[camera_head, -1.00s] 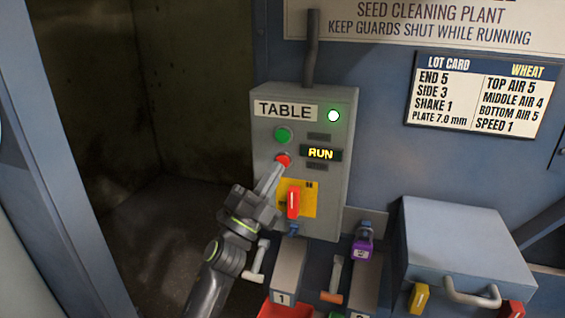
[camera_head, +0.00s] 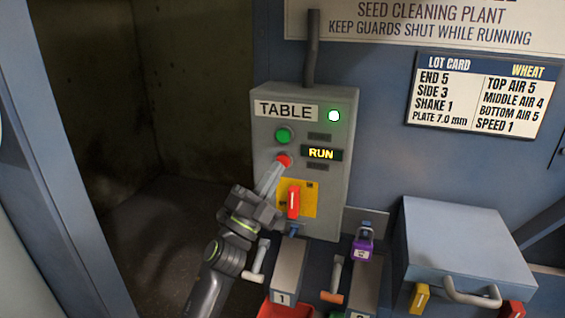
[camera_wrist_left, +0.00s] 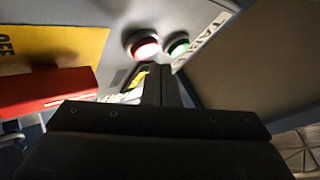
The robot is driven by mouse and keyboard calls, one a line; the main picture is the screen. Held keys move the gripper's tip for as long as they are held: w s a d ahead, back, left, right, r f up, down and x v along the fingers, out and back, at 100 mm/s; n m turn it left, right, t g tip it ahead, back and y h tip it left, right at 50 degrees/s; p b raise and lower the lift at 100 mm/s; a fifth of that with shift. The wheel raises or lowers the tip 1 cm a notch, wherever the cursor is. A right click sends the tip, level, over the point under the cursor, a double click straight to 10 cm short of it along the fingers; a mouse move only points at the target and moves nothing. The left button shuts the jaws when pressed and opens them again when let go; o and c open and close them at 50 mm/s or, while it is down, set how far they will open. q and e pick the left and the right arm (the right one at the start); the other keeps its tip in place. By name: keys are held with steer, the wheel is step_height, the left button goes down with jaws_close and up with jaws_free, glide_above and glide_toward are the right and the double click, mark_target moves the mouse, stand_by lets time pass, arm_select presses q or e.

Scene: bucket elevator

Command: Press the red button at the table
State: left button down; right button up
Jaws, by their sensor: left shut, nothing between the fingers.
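The red button (camera_head: 284,160) is on the grey control box labelled TABLE (camera_head: 302,190), below a green button (camera_head: 284,135). The box's display reads RUN and its round lamp is lit. My left gripper (camera_head: 276,168) is shut and empty, its fingertips just below the red button in the head view. I cannot tell whether they touch it. In the left wrist view the red button (camera_wrist_left: 144,46) and the green button (camera_wrist_left: 178,44) show beyond the shut fingers (camera_wrist_left: 160,80). My right gripper is not in view.
A red rotary handle on a yellow plate (camera_head: 309,200) sits under the buttons. Below the box are levered chutes (camera_head: 288,268) and a purple padlock-like tag (camera_head: 362,248). A grey lidded box (camera_head: 465,235) projects at the right. A dark doorway is left.

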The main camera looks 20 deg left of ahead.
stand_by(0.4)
arm_select(q)
steer(key=shift+w, duration=0.45)
steer(key=shift+w+b, duration=0.4)
steer(key=shift+b, duration=0.1)
stand_by(0.6)
steer(key=shift+s+p, duration=0.6)
steer(key=shift+s, duration=0.25)
